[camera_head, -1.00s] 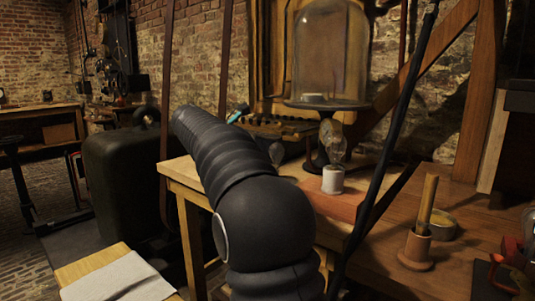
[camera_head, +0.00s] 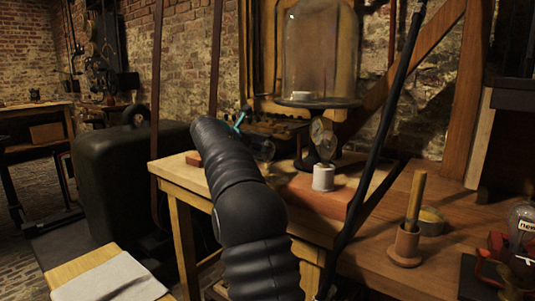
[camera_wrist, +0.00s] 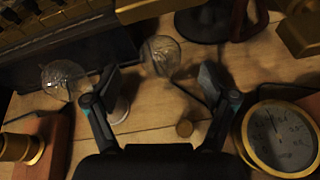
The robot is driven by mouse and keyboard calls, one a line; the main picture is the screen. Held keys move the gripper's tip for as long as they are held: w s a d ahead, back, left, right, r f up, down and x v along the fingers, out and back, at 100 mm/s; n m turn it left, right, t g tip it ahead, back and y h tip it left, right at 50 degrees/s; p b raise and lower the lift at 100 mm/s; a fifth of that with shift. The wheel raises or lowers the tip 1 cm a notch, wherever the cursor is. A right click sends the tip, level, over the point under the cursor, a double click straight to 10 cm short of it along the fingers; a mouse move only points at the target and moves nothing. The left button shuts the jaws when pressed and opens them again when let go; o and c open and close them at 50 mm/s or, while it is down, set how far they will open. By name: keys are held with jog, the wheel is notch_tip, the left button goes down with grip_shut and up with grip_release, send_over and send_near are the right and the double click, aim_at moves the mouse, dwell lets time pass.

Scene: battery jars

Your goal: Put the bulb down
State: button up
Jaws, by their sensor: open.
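A clear glass bulb (camera_wrist: 160,55) is in the wrist view, just beyond and between my fingertips, apart from both. It seems to lie on the wooden table. A second clear glass bulb (camera_wrist: 63,80) is left of my left finger. My gripper (camera_wrist: 168,80) is open, with nothing held between its fingers. In the head view my black arm hides most of the gripper; only a small teal part shows past it. A glass bulb (camera_head: 264,150) shows just right of my arm there; I cannot tell which of the two it is.
A brass-rimmed dial (camera_wrist: 281,138) stands close to my right finger. The head view shows a glass bell jar (camera_head: 320,50) on a dark stand, a white cylinder (camera_head: 323,177), a wooden holder with a stick (camera_head: 405,245), and a labelled bulb (camera_head: 522,222) at the right edge.

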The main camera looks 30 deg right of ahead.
aim_at(267, 163)
jog(key=x, duration=0.5)
jog(key=shift+f, duration=0.15)
jog(key=c, duration=1.1)
